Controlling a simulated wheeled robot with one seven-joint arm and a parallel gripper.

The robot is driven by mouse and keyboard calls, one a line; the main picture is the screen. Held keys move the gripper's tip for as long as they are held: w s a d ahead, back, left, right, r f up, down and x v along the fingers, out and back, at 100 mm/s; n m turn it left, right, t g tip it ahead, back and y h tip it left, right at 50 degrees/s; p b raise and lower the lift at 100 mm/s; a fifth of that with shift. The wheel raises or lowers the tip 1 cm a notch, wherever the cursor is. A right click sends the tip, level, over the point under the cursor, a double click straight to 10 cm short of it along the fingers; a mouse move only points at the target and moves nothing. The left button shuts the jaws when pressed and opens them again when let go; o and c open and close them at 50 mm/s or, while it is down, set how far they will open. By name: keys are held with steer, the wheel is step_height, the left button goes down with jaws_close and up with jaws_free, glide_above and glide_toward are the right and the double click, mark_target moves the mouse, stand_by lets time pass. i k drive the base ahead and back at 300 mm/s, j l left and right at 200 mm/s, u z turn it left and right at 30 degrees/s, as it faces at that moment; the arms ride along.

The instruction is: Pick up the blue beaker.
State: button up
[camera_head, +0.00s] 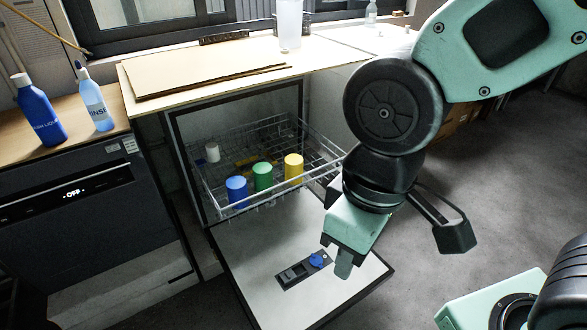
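The blue beaker (237,192) is a small blue cylinder in the wire rack (222,213) of the open appliance, at the left end of a row with a green beaker (262,178) and a yellow beaker (293,168). My gripper (343,264) hangs pointing down above the right side of the lowered door, to the right of and nearer than the blue beaker, and apart from it. Its fingertips overlap in this view, so its opening does not show. No object is visible in it.
The lowered door (245,270) holds a dispenser with a blue cap (316,261). A white cup (212,152) stands farther back in the rack. The countertop (205,90) overhangs the cavity. A dark blue bottle (38,112) and a rinse bottle (95,102) stand left.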

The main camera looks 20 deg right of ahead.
mark_target(237, 190)
steer(key=i+j, duration=1)
steer(key=i, duration=0.05)
